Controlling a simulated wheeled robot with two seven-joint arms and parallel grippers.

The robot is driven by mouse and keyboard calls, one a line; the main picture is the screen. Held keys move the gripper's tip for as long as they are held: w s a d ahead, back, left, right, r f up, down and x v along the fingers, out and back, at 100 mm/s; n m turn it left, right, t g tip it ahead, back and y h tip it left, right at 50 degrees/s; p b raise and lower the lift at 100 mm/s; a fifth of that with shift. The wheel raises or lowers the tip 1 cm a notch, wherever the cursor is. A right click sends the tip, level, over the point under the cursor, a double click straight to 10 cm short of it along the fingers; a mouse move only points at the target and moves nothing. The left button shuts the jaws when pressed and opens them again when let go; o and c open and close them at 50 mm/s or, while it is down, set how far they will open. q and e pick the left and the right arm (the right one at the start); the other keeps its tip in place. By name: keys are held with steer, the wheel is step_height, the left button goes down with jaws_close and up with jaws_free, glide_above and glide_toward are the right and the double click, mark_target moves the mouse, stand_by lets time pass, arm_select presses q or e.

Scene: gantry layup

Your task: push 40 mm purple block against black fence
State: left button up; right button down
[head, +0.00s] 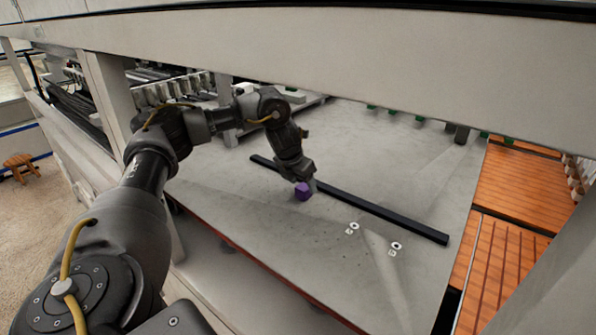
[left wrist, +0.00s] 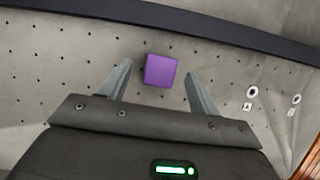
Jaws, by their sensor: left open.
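The purple block (head: 302,191) sits on the grey table plate, just in front of the black fence (head: 385,212). In the left wrist view the purple block (left wrist: 160,70) lies between and slightly beyond the fingertips, with a strip of bare plate between it and the black fence (left wrist: 200,26). My left gripper (head: 307,178) is low over the plate at the block, partly hiding the block's upper side in the head view. In the left wrist view its two fingers (left wrist: 158,78) are spread, with gaps on both sides of the block. My right gripper is not in view.
The plate (head: 225,185) is perforated and mostly clear. Two round white markers (head: 352,228) (head: 396,246) lie on it to the right of the block. A large grey beam (head: 330,45) crosses above the table. Orange slatted panels (head: 505,260) lie beyond the right edge.

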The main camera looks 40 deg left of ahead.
arm_select(q)
steer(key=shift+p+x, duration=0.35)
steer(key=shift+x, duration=1.1)
steer(key=shift+c, duration=0.4)
steer(key=c, duration=1)
steer(key=shift+a, duration=0.1)
